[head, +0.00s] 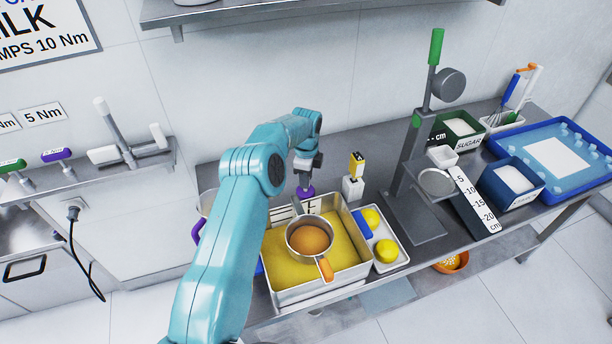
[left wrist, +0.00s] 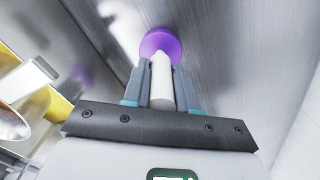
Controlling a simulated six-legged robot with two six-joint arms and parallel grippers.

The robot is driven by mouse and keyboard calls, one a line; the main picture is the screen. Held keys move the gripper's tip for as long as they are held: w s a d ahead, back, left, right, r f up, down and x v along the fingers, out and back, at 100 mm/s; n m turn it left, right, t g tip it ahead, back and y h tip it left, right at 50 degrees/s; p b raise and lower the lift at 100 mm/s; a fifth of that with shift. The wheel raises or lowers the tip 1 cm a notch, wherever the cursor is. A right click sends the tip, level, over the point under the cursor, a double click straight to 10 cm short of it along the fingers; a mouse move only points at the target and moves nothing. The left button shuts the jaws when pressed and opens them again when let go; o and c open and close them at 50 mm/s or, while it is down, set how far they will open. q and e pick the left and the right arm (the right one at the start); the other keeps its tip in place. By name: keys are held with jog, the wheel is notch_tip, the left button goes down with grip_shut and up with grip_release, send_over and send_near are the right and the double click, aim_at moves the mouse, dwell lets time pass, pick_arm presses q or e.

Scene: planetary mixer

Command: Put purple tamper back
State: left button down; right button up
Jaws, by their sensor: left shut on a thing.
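The purple tamper (head: 306,192) shows in the head view as a small purple piece just below my left gripper (head: 306,178), behind the yellow-filled tray. In the left wrist view the tamper has a round purple end (left wrist: 160,42) and a pale shaft. My left gripper (left wrist: 161,78) is shut on the shaft, with one finger on each side. The purple end lies beyond the fingertips, against the grey metal worktop. I cannot tell whether it touches the worktop. My right gripper is not in view.
A steel tray (head: 350,283) of yellow material holds a small pan (head: 308,238). A black-and-yellow-topped white block (head: 353,187) and a tray with lemons (head: 386,250) stand right of the gripper. A tall stand (head: 410,170) is farther right. A wall shelf (head: 220,14) overhangs the back.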

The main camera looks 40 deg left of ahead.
pick_arm(q)
jog(key=shift+d+f+b, duration=0.1)
jog(key=shift+b, duration=0.2)
jog(key=c, duration=1.1)
grip_release()
jog(key=shift+o, duration=1.1)
jog(key=shift+r+p, duration=0.45)
notch_tip(320, 180, up, 12)
jog(key=shift+f+b, duration=0.2)
jog(key=shift+b, duration=0.3)
jog(key=shift+s+f, duration=0.1)
